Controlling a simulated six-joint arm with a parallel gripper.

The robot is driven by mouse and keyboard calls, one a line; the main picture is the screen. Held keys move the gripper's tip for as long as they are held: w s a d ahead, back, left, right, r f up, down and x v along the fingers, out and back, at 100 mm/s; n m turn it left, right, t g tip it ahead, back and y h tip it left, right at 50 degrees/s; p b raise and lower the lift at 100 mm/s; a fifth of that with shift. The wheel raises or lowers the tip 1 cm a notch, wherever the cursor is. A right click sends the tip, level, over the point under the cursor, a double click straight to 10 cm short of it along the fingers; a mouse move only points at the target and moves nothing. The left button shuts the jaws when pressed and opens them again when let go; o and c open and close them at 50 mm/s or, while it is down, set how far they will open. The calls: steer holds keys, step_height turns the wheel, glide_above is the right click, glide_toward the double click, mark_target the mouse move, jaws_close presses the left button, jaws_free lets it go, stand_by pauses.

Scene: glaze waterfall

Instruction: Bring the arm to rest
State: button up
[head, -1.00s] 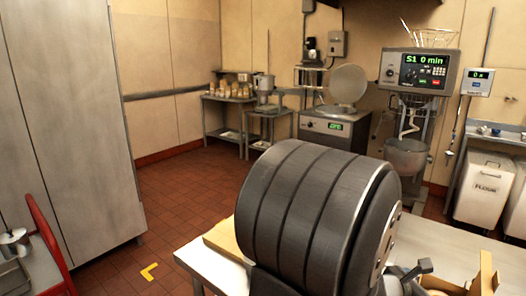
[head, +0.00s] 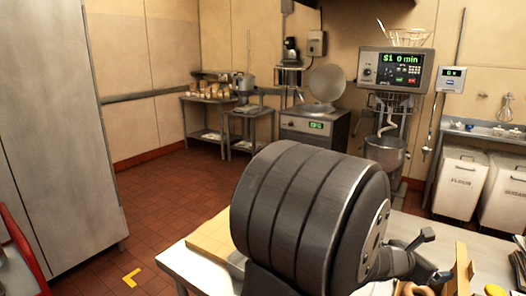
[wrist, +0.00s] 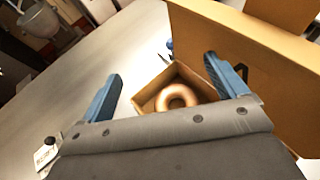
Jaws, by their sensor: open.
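My gripper (wrist: 162,92) shows in the wrist view with its two blue fingers wide apart and nothing between them. Beyond the fingers, a glazed ring doughnut (wrist: 176,97) sits in an open cardboard box (wrist: 150,92) on a steel table (wrist: 90,70). The gripper is apart from the doughnut. In the head view my large dark arm link stands in front and hides much of the table (head: 175,262); the fingers cannot be made out there.
A tan upright board or lid (wrist: 250,45) stands close to the right finger. A mixer (head: 390,90) and flour bin (head: 460,182) stand behind the table. A tall grey cabinet (head: 60,130) is at left. The floor between is open.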

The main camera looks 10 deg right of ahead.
steer(key=w+a+r+n+t, duration=0.1)
steer(key=w+a, duration=1.1)
steer(key=a, duration=0.2)
stand_by(0.3)
steer(key=shift+o, duration=1.1)
steer(key=shift+d+r, duration=0.1)
steer(key=shift+d, duration=0.05)
